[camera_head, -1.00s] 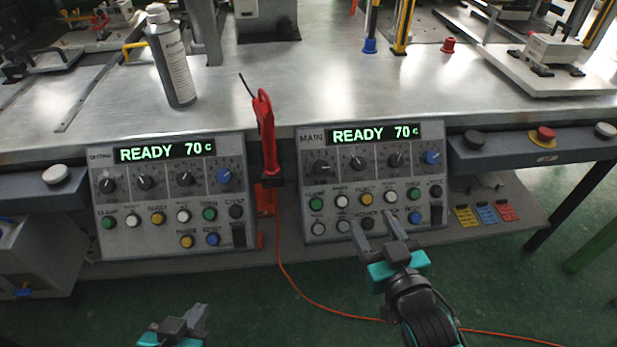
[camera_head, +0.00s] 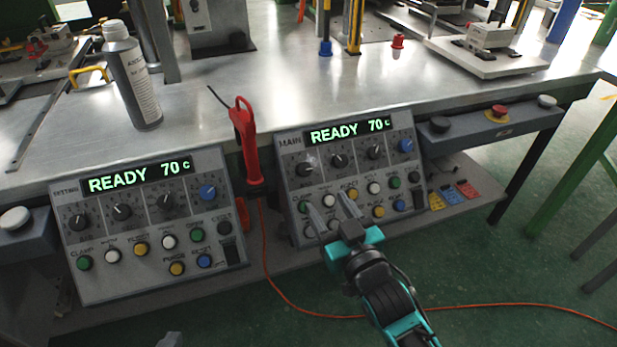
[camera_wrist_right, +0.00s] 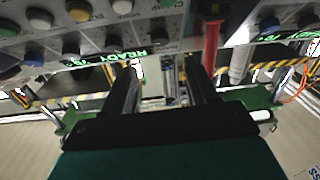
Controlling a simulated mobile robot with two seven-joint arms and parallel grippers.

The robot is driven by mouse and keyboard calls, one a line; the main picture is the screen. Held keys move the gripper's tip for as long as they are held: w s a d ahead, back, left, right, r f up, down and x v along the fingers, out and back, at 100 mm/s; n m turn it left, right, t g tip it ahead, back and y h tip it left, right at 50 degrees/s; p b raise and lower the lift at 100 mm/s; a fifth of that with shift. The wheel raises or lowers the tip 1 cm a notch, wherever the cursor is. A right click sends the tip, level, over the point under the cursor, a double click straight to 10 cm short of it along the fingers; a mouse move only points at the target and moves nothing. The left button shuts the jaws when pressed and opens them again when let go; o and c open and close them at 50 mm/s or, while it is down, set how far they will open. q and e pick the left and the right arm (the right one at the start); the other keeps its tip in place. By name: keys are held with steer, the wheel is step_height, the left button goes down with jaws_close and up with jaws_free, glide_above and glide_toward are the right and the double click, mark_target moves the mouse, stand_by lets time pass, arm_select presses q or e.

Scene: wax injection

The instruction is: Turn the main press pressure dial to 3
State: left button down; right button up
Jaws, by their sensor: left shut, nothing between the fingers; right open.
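The main panel (camera_head: 284,178) is the right one of two grey control panels on the bench front, and its display (camera_head: 347,131) reads READY 70 c. Below the display is a row of three black dials (camera_head: 339,161) and one blue dial (camera_head: 406,145). Their labels and scale numbers are too small to read. My right gripper (camera_head: 328,208) is open and empty, its fingertips in front of the panel's lower left buttons, below the dials. In the right wrist view both fingers (camera_wrist_right: 163,78) are apart. Only the tip of my left gripper (camera_head: 171,341) shows at the bottom edge.
The second panel (camera_head: 75,240) stands to the left, also reading READY 70 c. A red tool (camera_head: 243,135) with an orange cable hangs between the panels. A red button (camera_head: 498,111) is to the right.

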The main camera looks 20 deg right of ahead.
mark_target(306, 171)
steer(key=w, duration=0.3)
steer(key=w+b, duration=0.1)
steer(key=w, duration=0.2)
steer(key=w+a, duration=0.1)
steer(key=w, duration=0.2)
steer(key=shift+w, duration=0.35)
steer(key=shift+c, duration=0.3)
